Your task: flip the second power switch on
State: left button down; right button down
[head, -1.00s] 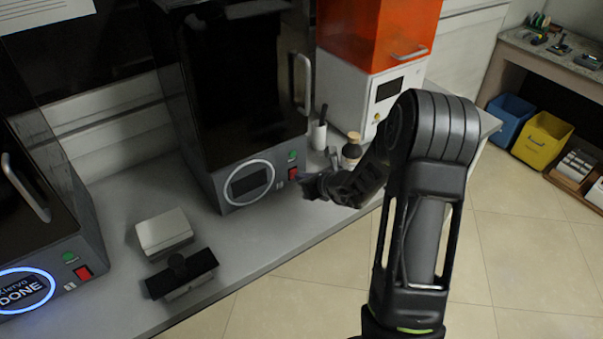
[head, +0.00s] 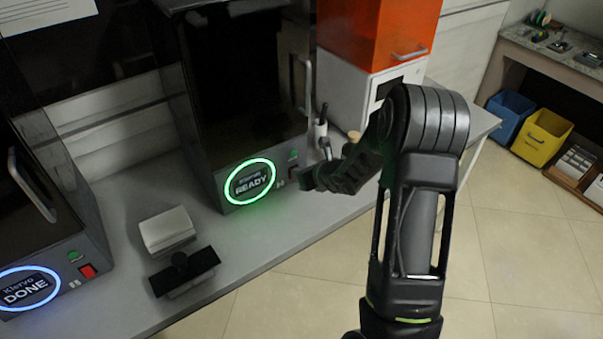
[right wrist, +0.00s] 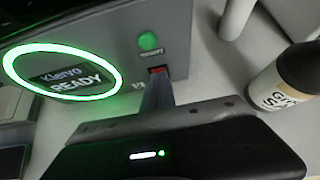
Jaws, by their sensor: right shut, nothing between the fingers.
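The second machine (head: 222,180) is a dark box with a door. Its round display (head: 250,182) glows green and reads READY; it also shows in the right wrist view (right wrist: 65,78). Its red power switch (right wrist: 158,70) shows only in part in the right wrist view, beneath a green button (right wrist: 149,41). My right gripper (head: 300,179) is shut and empty, with its fingertips at the switch, seemingly touching it. In the right wrist view the shut fingers (right wrist: 157,85) cover most of the switch. My left gripper is not in view.
The first machine (head: 75,222) at left glows blue and reads DONE. A pale box (head: 166,229) and a black tool (head: 184,272) lie on the counter in front. A labelled bottle (right wrist: 285,82) stands right of the gripper. The orange-and-white machine (head: 365,40) is behind.

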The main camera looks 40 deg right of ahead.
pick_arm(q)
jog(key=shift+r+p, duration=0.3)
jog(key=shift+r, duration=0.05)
pick_arm(e)
jog(key=shift+r, duration=0.75)
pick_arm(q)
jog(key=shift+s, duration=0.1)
